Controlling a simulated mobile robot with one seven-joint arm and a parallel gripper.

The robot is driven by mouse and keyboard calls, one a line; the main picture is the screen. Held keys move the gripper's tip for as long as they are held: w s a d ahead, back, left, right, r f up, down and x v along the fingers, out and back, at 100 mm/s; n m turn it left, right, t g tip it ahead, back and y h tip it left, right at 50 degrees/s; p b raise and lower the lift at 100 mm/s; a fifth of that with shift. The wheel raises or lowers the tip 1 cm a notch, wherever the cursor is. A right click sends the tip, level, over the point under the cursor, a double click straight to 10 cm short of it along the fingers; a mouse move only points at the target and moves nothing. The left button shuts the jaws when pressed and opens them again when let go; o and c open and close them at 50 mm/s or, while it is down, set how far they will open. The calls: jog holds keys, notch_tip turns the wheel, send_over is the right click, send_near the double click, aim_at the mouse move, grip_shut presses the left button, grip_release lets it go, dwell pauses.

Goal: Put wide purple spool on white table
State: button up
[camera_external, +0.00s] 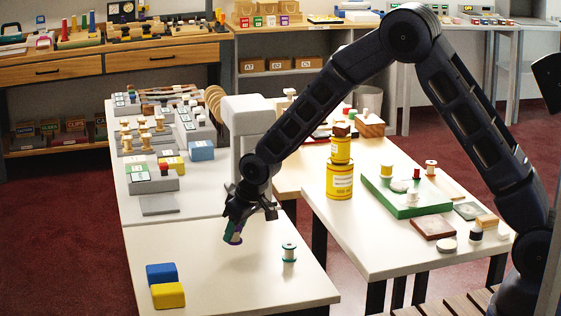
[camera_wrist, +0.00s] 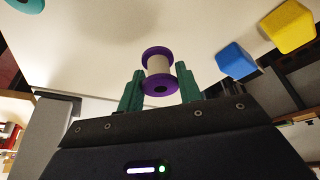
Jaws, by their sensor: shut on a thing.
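The wide purple spool (camera_wrist: 158,66) has purple flanges and a pale core. It sits between the two green fingers of my gripper (camera_wrist: 160,88), which is shut on it. In the external view my gripper (camera_external: 235,225) points down and holds the spool (camera_external: 233,239) tilted, partly hidden by the fingers. The spool appears to hang a little above the near white table (camera_external: 220,283), with a soft shadow on the tabletop. The white tabletop also shows in the wrist view (camera_wrist: 205,25).
A teal-ended spool (camera_external: 289,253) stands on the white table to the right of my gripper. A blue block (camera_external: 161,273) and a yellow block (camera_external: 168,295) lie at its left front. The middle of the tabletop is clear. Yellow cans (camera_external: 340,180) stand on the right table.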

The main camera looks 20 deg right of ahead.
jog(key=shift+f, duration=4.1)
jog(key=shift+f, duration=0.1)
jog(key=o, duration=1)
jog(key=shift+o, duration=0.2)
jog(key=v, duration=1.2)
